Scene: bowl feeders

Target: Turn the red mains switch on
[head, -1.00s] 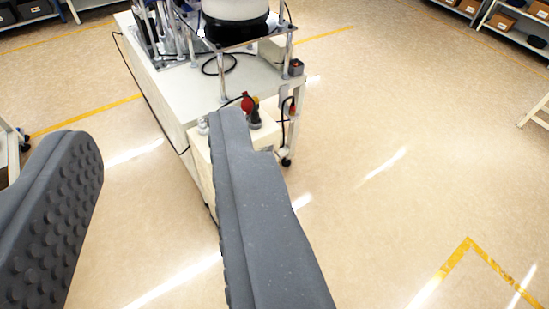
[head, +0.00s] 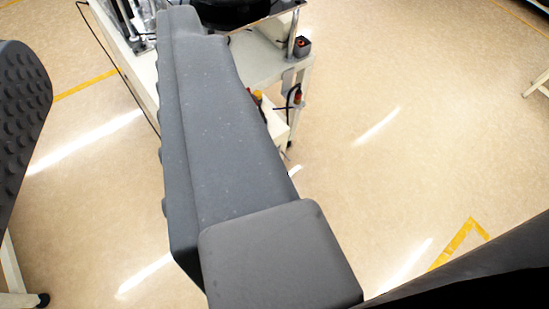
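The red mains switch is mostly hidden behind the right finger of my gripper. Only a small red and yellow sliver (head: 259,97) shows beside that finger, above a pale box (head: 277,122) on the machine's side; I cannot tell its position or whether this is the switch's handle. My gripper (head: 105,35) is open and empty, its two grey fingers wide apart. The left finger is cut off by the left picture edge. The right finger crosses the view in front of the machine. I cannot tell whether it touches anything.
The white machine table (head: 262,62) carries a dark bowl (head: 232,10) at the top. A small dark box with a red top (head: 302,46) sits at its corner, and a red-orange part (head: 297,96) hangs below. The floor (head: 410,80) at right is clear.

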